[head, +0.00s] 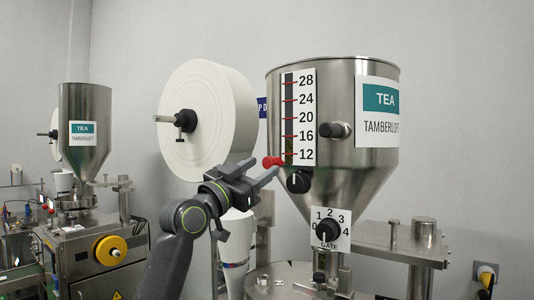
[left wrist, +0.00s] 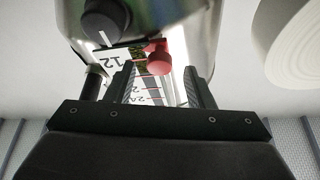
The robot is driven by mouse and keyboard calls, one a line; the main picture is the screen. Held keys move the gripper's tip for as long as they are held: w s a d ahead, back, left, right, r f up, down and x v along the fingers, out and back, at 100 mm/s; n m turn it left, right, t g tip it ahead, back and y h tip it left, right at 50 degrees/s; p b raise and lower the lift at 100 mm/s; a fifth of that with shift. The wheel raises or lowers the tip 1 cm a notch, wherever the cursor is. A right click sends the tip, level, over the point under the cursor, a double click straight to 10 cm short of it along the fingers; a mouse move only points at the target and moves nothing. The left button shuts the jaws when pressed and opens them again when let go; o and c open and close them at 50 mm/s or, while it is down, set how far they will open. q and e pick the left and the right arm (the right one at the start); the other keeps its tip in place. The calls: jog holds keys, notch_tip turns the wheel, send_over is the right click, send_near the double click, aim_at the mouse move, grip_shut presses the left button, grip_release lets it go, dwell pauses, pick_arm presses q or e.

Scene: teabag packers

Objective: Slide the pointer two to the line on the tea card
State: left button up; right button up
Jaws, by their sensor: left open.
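A red knob-like pointer (head: 272,162) sits at the left edge of the white number scale (head: 308,118) on the steel hopper (head: 345,80), near the 12 mark. The tea card (head: 392,140), with a teal TEA band and the name below, is on the hopper's right side; no line on it can be made out. My left gripper (head: 261,170) is open beside the pointer. In the left wrist view the pointer (left wrist: 158,62) shows between the two open fingers, near their tips; contact cannot be told. My right gripper is not in view.
A black knob (head: 298,181) sits just right of the pointer, another (head: 335,130) higher up. A gate dial (head: 328,231) is below. A large white paper roll (head: 215,120) stands left of the hopper, behind my arm. A second machine (head: 85,130) stands at far left.

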aim_at(267, 164)
pick_arm(q)
jog(key=shift+p+x, duration=0.55)
jog(key=shift+x, duration=1.15)
grip_shut()
